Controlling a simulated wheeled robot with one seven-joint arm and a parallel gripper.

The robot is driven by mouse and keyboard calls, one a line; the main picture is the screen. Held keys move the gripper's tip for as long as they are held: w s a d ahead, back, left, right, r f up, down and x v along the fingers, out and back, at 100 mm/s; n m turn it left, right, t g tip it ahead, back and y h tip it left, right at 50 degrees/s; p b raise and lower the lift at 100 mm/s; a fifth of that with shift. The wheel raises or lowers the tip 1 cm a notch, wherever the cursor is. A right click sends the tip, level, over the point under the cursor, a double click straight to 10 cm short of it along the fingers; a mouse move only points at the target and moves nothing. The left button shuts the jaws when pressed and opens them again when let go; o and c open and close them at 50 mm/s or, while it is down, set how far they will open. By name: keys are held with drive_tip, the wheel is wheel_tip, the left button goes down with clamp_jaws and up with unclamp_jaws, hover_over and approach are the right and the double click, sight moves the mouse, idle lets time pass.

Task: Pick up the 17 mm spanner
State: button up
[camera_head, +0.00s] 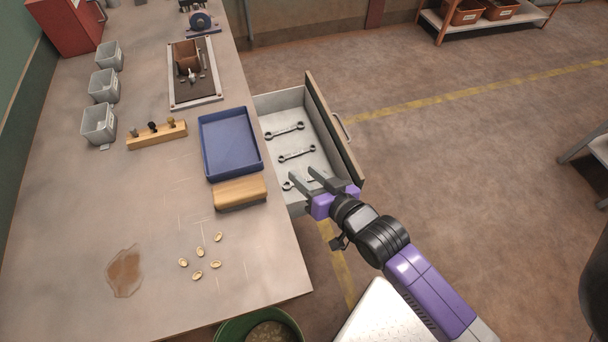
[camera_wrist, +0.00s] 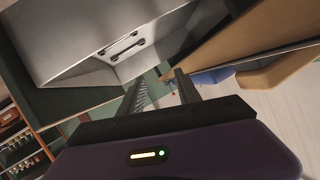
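An open drawer (camera_head: 283,101) juts out from the bench's right side with several metal spanners in it. One spanner (camera_head: 284,131) lies towards the back and a second spanner (camera_head: 297,153) in the middle. A third spanner (camera_head: 288,184) lies near the front, partly hidden by my gripper. No size marks are readable, so I cannot tell which is 17 mm. My gripper (camera_head: 303,171) is open and empty, its fingers over the drawer's near end.
The drawer's wooden front (camera_head: 334,130) stands right of the spanners. A blue tray (camera_head: 207,148) and a wooden block (camera_head: 240,193) sit on the bench (camera_head: 60,205) beside the drawer. Several brass pieces (camera_head: 197,275) lie nearer. A green bin (camera_head: 232,328) stands below the bench's near edge.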

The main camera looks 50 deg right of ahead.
drive_tip(key=w+d+f+m+g+p, duration=0.2)
drive_tip(key=w+d+m+g+p, duration=0.1)
drive_tip(key=w+d+m, duration=0.3)
drive_tip(key=m+g+y+p, duration=0.3)
drive_tip(key=m+g+y, duration=0.3)
drive_tip(key=m+g, duration=0.4)
hover_over(306, 176)
drive_tip(key=s, duration=0.2)
drive_tip(key=f, duration=0.2)
drive_tip(key=f+m, duration=0.1)
drive_tip(key=f, duration=0.1)
drive_tip(key=shift+w+a+t, duration=0.1)
drive_tip(key=shift+w+t, duration=0.1)
drive_tip(key=shift+t, duration=0.1)
drive_tip(key=f, duration=0.2)
drive_tip(key=a+f, duration=0.1)
drive_tip(key=f, duration=0.4)
drive_tip(key=shift+w+a+f, duration=0.1)
drive_tip(key=shift+w+a, duration=0.05)
drive_tip(key=shift+w, duration=0.05)
clamp_jaws()
